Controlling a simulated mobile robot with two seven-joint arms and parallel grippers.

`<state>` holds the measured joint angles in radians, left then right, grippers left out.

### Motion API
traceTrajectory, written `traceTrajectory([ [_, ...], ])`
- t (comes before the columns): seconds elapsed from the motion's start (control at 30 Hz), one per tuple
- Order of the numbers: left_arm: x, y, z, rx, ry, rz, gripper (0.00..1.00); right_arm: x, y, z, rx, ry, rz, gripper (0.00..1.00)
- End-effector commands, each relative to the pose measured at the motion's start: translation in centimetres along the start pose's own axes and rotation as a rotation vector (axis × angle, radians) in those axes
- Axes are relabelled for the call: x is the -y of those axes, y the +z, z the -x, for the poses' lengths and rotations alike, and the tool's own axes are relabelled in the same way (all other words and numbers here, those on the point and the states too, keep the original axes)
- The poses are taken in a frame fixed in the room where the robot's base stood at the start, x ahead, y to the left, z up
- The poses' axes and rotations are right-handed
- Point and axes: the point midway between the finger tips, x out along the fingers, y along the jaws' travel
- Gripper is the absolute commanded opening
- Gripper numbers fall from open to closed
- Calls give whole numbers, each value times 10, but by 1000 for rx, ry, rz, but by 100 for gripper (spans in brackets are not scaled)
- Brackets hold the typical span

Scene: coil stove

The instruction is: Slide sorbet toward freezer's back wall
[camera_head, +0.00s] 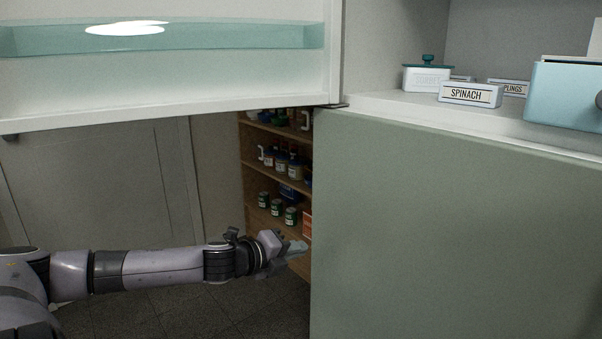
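A small white tub with a teal knobbed lid (428,76) stands upright at the left of the freezer shelf (408,104). Its label is too faint to read with certainty, but it may be the sorbet. The freezer's back wall (500,40) shows behind the items. My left gripper (298,248) is low in the middle of the view, well below the shelf and left of the grey-green lower panel. It touches none of the freezer items, and its finger gap cannot be made out. My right gripper is not in view.
A SPINACH box (470,95), a partly hidden box reading "PLINGS" (513,87) and a light-blue bin (565,95) share the shelf. The open door (165,80) fills the upper left. The lower panel (450,230) blocks the right. A pantry shelf (280,175) stands behind.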

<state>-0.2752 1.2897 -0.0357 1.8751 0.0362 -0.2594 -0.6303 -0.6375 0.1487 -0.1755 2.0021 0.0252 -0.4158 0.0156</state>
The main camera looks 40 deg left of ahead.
Motion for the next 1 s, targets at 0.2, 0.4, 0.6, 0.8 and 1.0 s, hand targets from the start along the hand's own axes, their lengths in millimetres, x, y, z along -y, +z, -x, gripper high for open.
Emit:
traceTrajectory([
  [0.2, -97, -87, 15, -33, 115, 485, 0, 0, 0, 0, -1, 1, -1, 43],
  [0.4, -154, -175, 40, -26, 221, 920, 0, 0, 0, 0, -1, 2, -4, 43],
  [0.6, -182, -260, 69, 14, 320, 1342, 0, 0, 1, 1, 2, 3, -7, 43],
  [0.8, -187, -319, 90, 64, 385, 1656, 0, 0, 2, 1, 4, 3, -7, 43],
  [1.0, -185, -342, 98, 91, 411, 1789, 0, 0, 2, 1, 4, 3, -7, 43],
])
